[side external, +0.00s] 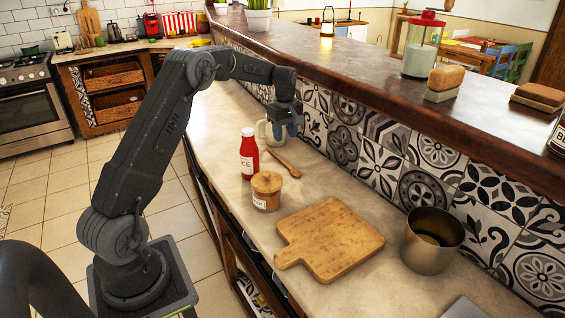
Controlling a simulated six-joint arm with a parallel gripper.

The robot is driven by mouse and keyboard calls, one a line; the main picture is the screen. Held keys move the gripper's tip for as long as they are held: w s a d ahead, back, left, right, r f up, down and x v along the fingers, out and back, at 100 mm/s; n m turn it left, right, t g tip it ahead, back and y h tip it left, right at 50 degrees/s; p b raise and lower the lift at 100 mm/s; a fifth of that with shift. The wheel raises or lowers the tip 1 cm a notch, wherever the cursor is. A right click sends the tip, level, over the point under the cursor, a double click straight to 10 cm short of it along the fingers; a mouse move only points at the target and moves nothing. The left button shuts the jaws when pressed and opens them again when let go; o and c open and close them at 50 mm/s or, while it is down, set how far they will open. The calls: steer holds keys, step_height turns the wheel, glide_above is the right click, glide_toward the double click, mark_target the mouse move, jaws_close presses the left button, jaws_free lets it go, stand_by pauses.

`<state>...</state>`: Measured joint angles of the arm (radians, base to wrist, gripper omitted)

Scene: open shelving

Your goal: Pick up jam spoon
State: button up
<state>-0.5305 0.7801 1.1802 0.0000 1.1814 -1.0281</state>
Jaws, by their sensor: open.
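A wooden spoon (284,164), likely the jam spoon, lies on the pale counter to the right of a red sauce bottle (249,153).
A jar with a wooden lid (266,190) stands in front of the bottle. A cutting board (330,238) and a metal pot (431,241) are nearer the front. The tiled wall (380,160) rises close on the right to a raised bar top.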

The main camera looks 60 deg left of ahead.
glide_above(286, 163)
steer(key=f, duration=0.5)
steer(key=shift+s+d, duration=0.1)
steer(key=shift+s, duration=0.2)
steer(key=shift+w+f, duration=0.15)
steer(key=shift+f, duration=1.2)
steer(key=shift+w+f, duration=0.15)
steer(key=shift+f, duration=1.2)
jaws_close()
